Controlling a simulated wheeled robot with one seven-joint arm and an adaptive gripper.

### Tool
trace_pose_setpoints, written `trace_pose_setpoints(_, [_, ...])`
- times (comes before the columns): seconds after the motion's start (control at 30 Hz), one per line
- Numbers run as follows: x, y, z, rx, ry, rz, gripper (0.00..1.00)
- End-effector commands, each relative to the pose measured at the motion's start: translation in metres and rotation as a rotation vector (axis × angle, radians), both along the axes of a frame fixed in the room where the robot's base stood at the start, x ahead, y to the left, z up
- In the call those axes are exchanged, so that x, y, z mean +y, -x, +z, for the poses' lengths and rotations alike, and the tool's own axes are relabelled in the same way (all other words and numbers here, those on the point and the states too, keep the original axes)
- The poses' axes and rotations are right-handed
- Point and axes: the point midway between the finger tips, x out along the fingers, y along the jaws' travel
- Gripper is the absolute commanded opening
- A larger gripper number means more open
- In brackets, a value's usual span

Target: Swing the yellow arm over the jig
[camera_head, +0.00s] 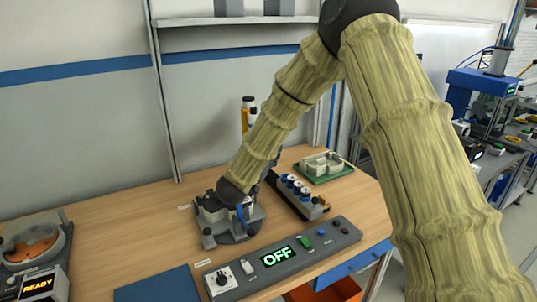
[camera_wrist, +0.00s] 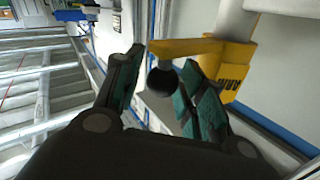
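In the wrist view, the yellow arm (camera_wrist: 185,47) reaches left from a yellow body with dark markings (camera_wrist: 232,72). A black ball knob (camera_wrist: 162,80) shows below its left end. My gripper (camera_wrist: 163,78) is open, with its dark green-padded fingers on either side of the knob. A gap shows at the left finger; contact at the right one is unclear. In the head view, part of a yellow post with a black top (camera_head: 248,115) shows behind my forearm, which hides my fingers. I cannot tell for certain which fixture is the jig.
A grey clamp-like device with a blue lever (camera_head: 228,222) sits on the wooden table (camera_head: 120,240). A control panel reading OFF (camera_head: 280,258) lies in front. A black rack with blue parts (camera_head: 297,194) and a green board with a cream housing (camera_head: 325,165) stand to the right.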

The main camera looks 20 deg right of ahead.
Motion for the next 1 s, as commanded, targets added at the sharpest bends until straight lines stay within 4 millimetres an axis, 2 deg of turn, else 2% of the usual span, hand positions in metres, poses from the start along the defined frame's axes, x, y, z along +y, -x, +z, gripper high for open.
trace_pose_setpoints(0.3, [0.001,0.002,-0.004,0.008,0.000,0.001,0.47])
trace_pose_setpoints(0.47, [0.008,0.007,-0.005,0.010,0.000,0.002,0.47])
trace_pose_setpoints(1.0, [0.074,0.068,-0.004,0.007,0.001,0.003,0.47])
